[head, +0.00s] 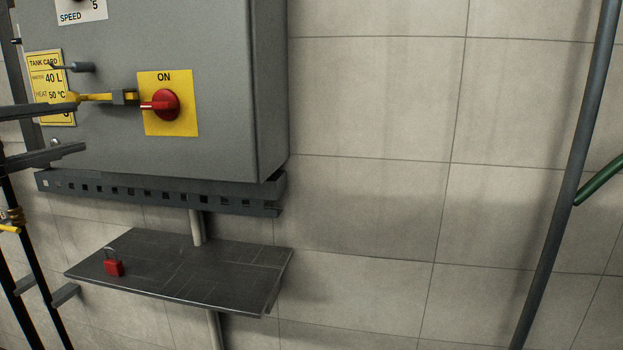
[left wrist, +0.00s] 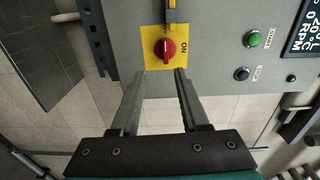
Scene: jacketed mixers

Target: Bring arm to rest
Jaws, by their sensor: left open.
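My left gripper (head: 82,128) comes in from the left edge of the head view, its two dark fingers spread apart in front of the grey control cabinet (head: 225,90). In the left wrist view the same gripper (left wrist: 160,74) is open, with nothing between its fingers. Past the fingertips is the red rotary switch (left wrist: 165,48) on a yellow plate marked ON. In the head view the red switch (head: 165,104) has its handle pointing left, to the right of the gripper and apart from it. My right gripper is not in view.
A dark shelf (head: 200,285) below the cabinet carries a red padlock (head: 114,268). A yellow tank card (head: 45,75) is on the cabinet's left. A grey pipe (head: 570,175) and a green bar (head: 602,178) stand at the right. The tiled wall between is bare.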

